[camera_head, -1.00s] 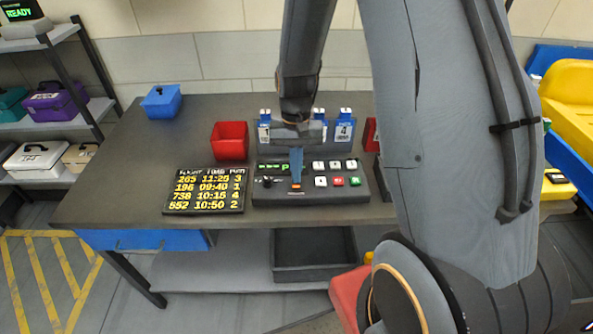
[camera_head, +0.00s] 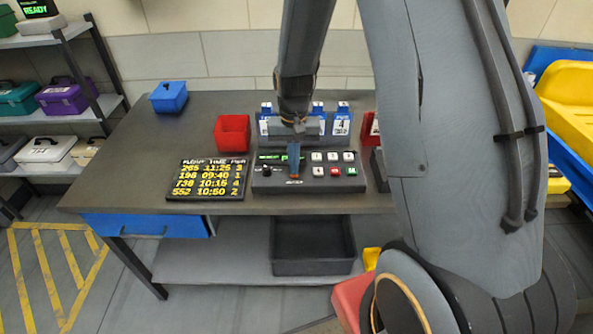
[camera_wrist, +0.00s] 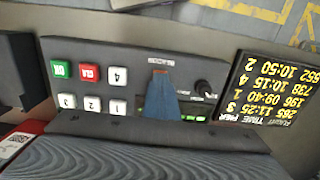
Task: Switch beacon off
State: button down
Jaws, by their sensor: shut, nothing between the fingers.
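The dark control panel (camera_head: 309,182) lies on the table, with white number buttons, a red button and a green button. In the wrist view the panel (camera_wrist: 135,50) shows a label reading BEACON (camera_wrist: 161,62), a black knob (camera_wrist: 204,87) and a green-lit display (camera_wrist: 146,113). My gripper (camera_head: 294,176) points down over the panel, its blue fingers together and empty. In the wrist view my gripper (camera_wrist: 161,78) covers the spot beside the BEACON label. A small orange-brown patch shows at its tip; the switch there is mostly hidden, and I cannot tell whether the fingers touch it.
A flight board (camera_head: 207,180) lies left of the panel, with a red bin (camera_head: 232,132) behind it. A blue box (camera_head: 169,97) stands at the back left. Blue numbered holders (camera_head: 342,122) stand behind the panel. The table's left part (camera_head: 120,160) is clear.

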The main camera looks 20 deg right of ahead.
jog(key=shift+s+d+f, duration=0.15)
jog(key=shift+s+f, duration=0.4)
jog(key=shift+s, duration=0.2)
jog(key=shift+a+f, duration=0.15)
jog(key=shift+a, duration=0.05)
dwell(0.5)
jog(key=shift+w+d+r, duration=0.2)
jog(key=shift+w+r, duration=0.05)
jog(key=shift+w, duration=0.35)
jog(key=shift+w+d, duration=0.1)
jog(key=shift+w, duration=0.05)
jog(key=shift+r, duration=0.15)
